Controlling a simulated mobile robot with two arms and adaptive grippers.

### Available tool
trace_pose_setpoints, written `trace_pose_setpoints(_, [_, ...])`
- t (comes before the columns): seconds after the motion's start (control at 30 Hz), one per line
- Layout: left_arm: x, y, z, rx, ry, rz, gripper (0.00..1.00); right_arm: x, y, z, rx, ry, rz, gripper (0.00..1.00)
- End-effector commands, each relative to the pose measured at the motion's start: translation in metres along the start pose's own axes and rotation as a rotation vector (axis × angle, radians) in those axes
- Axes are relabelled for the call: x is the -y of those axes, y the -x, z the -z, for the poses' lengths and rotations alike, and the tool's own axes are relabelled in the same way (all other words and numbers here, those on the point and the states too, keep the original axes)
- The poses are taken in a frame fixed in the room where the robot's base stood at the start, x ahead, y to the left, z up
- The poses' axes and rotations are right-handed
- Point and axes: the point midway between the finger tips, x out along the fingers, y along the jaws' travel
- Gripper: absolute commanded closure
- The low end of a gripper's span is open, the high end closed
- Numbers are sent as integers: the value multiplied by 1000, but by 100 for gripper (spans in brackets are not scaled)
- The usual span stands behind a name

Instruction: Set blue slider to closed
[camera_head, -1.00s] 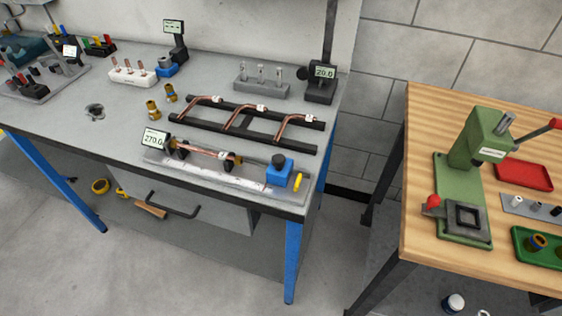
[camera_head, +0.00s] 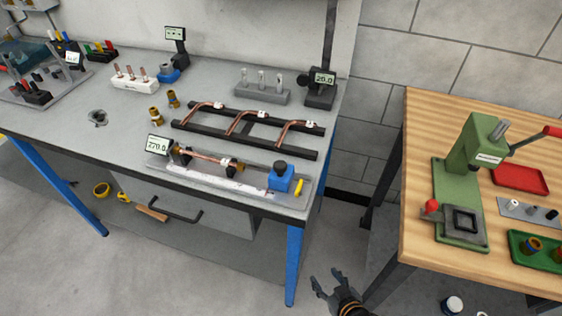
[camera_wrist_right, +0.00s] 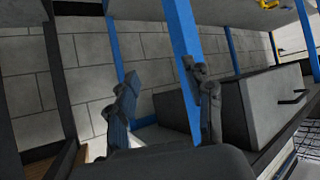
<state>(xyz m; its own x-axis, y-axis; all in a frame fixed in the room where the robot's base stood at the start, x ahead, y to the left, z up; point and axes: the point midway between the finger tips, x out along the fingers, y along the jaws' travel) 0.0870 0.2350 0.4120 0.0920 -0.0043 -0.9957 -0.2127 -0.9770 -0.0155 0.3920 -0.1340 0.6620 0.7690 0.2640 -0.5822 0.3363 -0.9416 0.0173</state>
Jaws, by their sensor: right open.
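The blue slider (camera_head: 281,178) is a blue block with a dark knob on top. It sits at the right end of a grey rail fixture (camera_head: 235,184) near the front edge of the grey bench. A copper tube (camera_head: 207,156) lies along the fixture, left of the slider. My right gripper (camera_head: 328,283) is open and empty at the bottom of the head view, in front of and below the bench. Its spread fingers also show in the right wrist view (camera_wrist_right: 165,100). My left gripper is not in view.
A black rack (camera_head: 248,131) with bent copper tubes lies behind the fixture. A display reading 270.0 (camera_head: 158,144) stands at the fixture's left end. A wooden table (camera_head: 425,150) with a green press (camera_head: 462,185) stands to the right. A blue bench leg (camera_head: 294,262) is near my right gripper.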

Motion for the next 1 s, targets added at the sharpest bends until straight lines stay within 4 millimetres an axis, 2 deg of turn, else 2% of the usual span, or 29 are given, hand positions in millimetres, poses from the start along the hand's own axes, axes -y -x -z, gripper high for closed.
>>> trace_pose_setpoints(0.03, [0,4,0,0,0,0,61,5,11,46,-87,9,15,48])
trace_pose_setpoints(0.07, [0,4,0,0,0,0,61,9,18,71,-135,12,23,48])
trace_pose_setpoints(0.1, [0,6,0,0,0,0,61,14,29,103,-199,16,36,48])
trace_pose_setpoints(0.2, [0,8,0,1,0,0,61,26,61,175,-345,22,66,48])
trace_pose_setpoints(0.3, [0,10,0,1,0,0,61,37,94,229,-462,24,93,48])
trace_pose_setpoints(0.4, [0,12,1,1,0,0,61,44,122,266,-549,25,113,48])
trace_pose_setpoints(0.5, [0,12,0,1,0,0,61,48,141,288,-601,24,125,48])
trace_pose_setpoints(0.63, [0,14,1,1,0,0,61,50,146,300,-624,23,130,48])
trace_pose_setpoints(0.77, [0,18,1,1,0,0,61,52,135,309,-625,23,129,48])
trace_pose_setpoints(1.0, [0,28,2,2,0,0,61,58,95,339,-626,23,129,48])
